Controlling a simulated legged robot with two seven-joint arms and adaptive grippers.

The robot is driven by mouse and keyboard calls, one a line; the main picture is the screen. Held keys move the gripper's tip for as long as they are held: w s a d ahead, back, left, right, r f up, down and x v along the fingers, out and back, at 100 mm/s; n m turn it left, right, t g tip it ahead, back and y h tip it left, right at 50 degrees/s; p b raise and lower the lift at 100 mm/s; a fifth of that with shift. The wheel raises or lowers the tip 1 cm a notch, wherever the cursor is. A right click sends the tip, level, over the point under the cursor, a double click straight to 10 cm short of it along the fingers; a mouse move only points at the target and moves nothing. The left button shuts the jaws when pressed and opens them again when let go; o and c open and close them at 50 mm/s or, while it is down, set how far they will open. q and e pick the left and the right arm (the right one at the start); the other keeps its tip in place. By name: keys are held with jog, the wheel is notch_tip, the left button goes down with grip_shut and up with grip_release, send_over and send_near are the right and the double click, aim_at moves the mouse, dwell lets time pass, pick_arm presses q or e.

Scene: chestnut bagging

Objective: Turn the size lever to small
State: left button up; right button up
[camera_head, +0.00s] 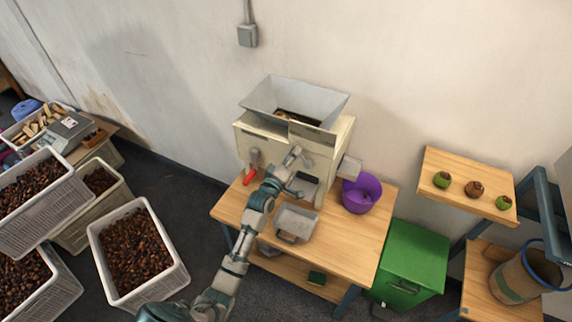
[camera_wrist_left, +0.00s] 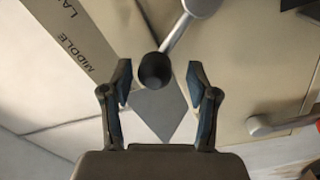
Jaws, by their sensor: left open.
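The size lever (camera_wrist_left: 178,38) is a grey metal arm with a round black knob at its end. In the left wrist view the knob is between the open fingers of my left gripper (camera_wrist_left: 160,78), not clamped. A label plate (camera_wrist_left: 75,35) beside the lever reads MIDDLE, with part of another word starting LA; no small mark is visible. In the head view my left gripper (camera_head: 299,174) is at the front of the cream machine (camera_head: 260,143), and the lever is hard to make out there. My right gripper is out of view.
The machine has a metal hopper (camera_head: 330,105) on top and a red handle (camera_head: 249,177) at its left. A metal tray (camera_head: 296,222) and purple bucket (camera_head: 362,194) stand on the wooden table (camera_head: 345,255). Chestnut crates (camera_head: 172,285) fill the left; a green bin (camera_head: 412,255) stands right.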

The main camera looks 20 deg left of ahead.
pick_arm(q)
jog(key=s, duration=1.1)
jog(key=shift+a+f, duration=0.35)
jog(key=shift+f, duration=0.1)
